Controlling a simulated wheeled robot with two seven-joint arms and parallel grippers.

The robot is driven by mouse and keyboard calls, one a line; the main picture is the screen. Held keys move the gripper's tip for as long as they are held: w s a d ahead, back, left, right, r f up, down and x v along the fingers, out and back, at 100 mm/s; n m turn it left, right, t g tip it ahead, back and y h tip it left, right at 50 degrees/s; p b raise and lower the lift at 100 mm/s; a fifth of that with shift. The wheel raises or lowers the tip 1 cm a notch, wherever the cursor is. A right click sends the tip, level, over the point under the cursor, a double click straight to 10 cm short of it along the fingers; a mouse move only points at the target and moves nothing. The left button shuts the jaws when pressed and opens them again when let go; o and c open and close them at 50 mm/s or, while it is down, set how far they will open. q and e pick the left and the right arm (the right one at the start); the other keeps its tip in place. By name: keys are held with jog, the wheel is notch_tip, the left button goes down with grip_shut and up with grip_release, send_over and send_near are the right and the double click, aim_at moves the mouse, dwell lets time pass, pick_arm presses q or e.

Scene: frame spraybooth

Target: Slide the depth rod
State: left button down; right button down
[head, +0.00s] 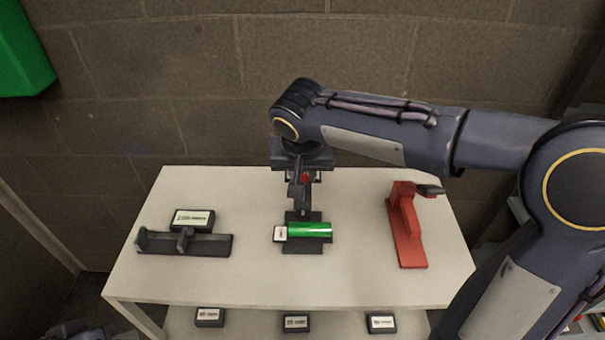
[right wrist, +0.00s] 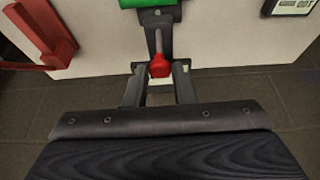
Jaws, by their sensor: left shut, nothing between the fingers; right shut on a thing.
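A green cylinder (head: 310,230) with a white label end lies across a dark stand (head: 303,249) on the middle of the table. In the right wrist view a thin grey rod (right wrist: 158,40) runs from the dark stand to a red knob (right wrist: 160,67). My right gripper (right wrist: 160,80) is shut on the red knob, a finger on each side. In the head view the right arm hides most of the rod. A small part of my left gripper (head: 80,329) shows at the bottom left edge, shut and empty, away from the table.
On the white table (head: 350,285), a dark sliding gauge (head: 185,243) and a labelled black box (head: 193,220) are at left. Several labelled boxes (head: 296,323) sit on the lower shelf. A brick wall is behind.

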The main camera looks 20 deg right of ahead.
jog(key=c, duration=1.2)
grip_release()
jog(key=shift+r, duration=0.2)
jog(key=v, duration=0.7)
jog(key=shift+s+r+b, duration=0.2)
jog(key=shift+r+b, duration=0.15)
jog(key=shift+b, duration=0.05)
jog(key=s+d+f+n+y, duration=0.1)
jog(key=s+d+f+y, duration=0.1)
jog(key=s+d+f, duration=0.5)
jog(key=s+f+t+y, duration=0.1)
jog(key=s+f+y, duration=0.2)
jog(key=s, duration=1)
notch_tip(320, 180, down, 3)
jog(key=shift+d+f, duration=0.15)
jog(key=shift+d, duration=0.3)
